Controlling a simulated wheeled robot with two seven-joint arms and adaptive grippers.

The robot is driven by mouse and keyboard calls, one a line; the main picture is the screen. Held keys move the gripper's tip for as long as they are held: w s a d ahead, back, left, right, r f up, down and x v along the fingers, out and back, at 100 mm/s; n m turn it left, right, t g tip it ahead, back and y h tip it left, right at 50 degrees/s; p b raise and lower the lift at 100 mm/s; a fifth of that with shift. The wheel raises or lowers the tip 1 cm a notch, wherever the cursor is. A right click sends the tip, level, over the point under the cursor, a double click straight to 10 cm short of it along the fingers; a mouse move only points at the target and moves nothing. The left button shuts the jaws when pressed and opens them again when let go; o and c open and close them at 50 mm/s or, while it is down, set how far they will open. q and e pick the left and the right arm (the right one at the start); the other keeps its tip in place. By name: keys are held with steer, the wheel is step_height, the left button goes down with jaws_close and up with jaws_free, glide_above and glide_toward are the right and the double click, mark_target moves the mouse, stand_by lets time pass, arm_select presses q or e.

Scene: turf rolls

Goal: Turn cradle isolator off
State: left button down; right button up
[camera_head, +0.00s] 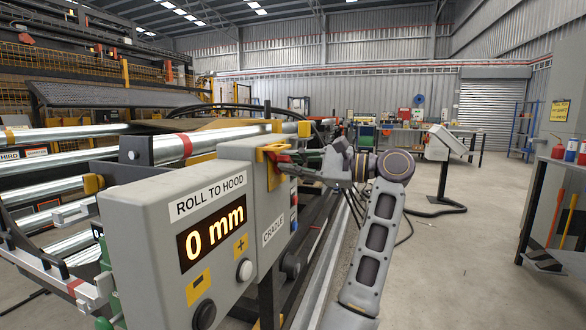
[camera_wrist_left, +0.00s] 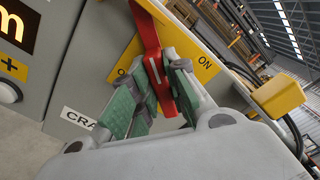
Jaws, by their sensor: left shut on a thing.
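The cradle isolator is a red handle (camera_wrist_left: 151,38) on a yellow plate (camera_wrist_left: 205,62) on the side of a grey control box. In the left wrist view, the plate reads "ON" to the right of the handle, and a partly hidden "O" shows to its left. My left gripper (camera_wrist_left: 158,88) has its green-padded fingers shut on the red handle. In the head view, my left gripper (camera_head: 298,168) reaches the box's upper side from the right, and the yellow plate (camera_head: 264,152) shows beside it. The handle is mostly hidden there. My right gripper is out of view.
The "CRADLE" box (camera_head: 262,205) adjoins the "ROLL TO HOOD" panel (camera_head: 165,240), whose display reads 0 mm. Metal rollers (camera_head: 70,155) lie at the left. A white console (camera_head: 445,142) on a stand is at the right. Open floor (camera_head: 460,260) lies right of my arm.

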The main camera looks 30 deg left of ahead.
arm_select(q)
steer(key=shift+s+f+n, duration=0.1)
steer(key=shift+f+n, duration=0.15)
steer(key=shift+n, duration=1.45)
steer(key=shift+f+n, duration=0.2)
steer(key=shift+n, duration=1.5)
steer(key=c, duration=1.4)
jaws_free()
steer(key=shift+d, duration=0.1)
steer(key=v, duration=0.7)
steer(key=shift+d, duration=0.25)
